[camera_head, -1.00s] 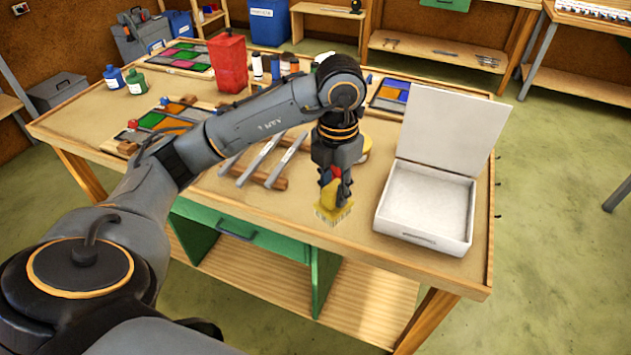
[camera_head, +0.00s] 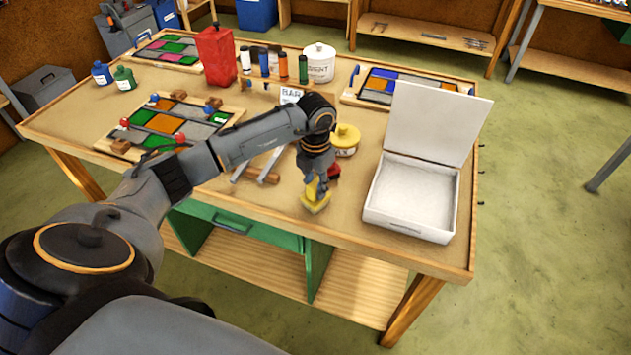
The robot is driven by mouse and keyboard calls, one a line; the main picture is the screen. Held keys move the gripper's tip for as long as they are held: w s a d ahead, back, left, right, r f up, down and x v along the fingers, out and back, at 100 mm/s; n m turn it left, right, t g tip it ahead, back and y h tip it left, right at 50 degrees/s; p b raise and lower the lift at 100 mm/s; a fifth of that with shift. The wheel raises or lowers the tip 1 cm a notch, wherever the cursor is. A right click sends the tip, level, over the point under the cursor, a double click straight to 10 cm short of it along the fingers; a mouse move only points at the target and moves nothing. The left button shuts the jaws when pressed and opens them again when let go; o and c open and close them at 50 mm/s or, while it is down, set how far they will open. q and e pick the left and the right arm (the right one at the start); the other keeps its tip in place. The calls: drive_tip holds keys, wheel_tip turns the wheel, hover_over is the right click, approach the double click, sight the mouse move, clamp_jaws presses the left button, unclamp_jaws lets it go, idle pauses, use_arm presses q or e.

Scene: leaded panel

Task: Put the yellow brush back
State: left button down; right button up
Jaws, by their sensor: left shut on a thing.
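The yellow brush (camera_head: 315,199) is at the front middle of the workbench, below my left gripper (camera_head: 318,180). My left gripper points down and is shut on the brush. The brush's lower end is close to the bench top; I cannot tell whether it touches. A small red thing (camera_head: 334,172) shows just behind the gripper; I cannot tell what it is. My right gripper is not in view.
An open white box (camera_head: 408,220) stands right of the brush, its lid up. A yellow-lidded tub (camera_head: 345,138) is behind the gripper. Metal bars (camera_head: 247,166) lie to the left. Stained-glass panels (camera_head: 165,125), bottles, a red can (camera_head: 216,56) and a white tub (camera_head: 318,62) stand farther back. The front strip is clear.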

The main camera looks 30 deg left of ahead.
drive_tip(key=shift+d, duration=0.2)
use_arm(q)
drive_tip(key=shift+f, duration=0.2)
drive_tip(key=c, duration=1.1)
unclamp_jaws()
drive_tip(key=shift+o, duration=0.2)
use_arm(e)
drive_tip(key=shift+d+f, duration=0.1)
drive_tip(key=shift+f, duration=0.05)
use_arm(q)
drive_tip(key=shift+r, duration=0.1)
drive_tip(key=shift+r, duration=0.45)
wheel_tip(320, 180, up, 11)
drive_tip(key=b, duration=0.3)
drive_tip(key=shift+r, duration=0.2)
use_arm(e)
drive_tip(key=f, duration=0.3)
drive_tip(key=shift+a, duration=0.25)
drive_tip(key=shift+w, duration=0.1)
